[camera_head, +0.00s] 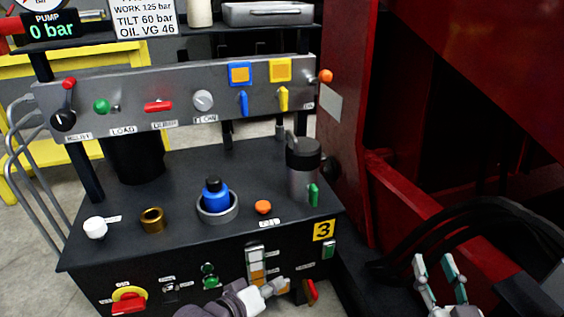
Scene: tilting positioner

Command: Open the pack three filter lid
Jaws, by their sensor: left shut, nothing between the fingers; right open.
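The pack (250,155) is a dark cabinet with a yellow number 3 plate (324,230) on its front right corner. A cylindrical unit with a black cap (303,150) and grey body stands upright at the right of its top; it looks like the filter, and its cap is seated. A green handle (314,194) is beside its base. My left gripper (284,286) is shut and empty in front of the cabinet, below the top edge, close to the level gauge. My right gripper (435,262) is open and empty, to the right of the cabinet.
The cabinet top also holds a blue bottle-like part in a grey ring (217,208), a brass cup (153,220), a white knob (95,228) and an orange button (263,207). A grey control panel (180,103) spans above. Red machinery (430,215) and black hoses (440,240) crowd the right.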

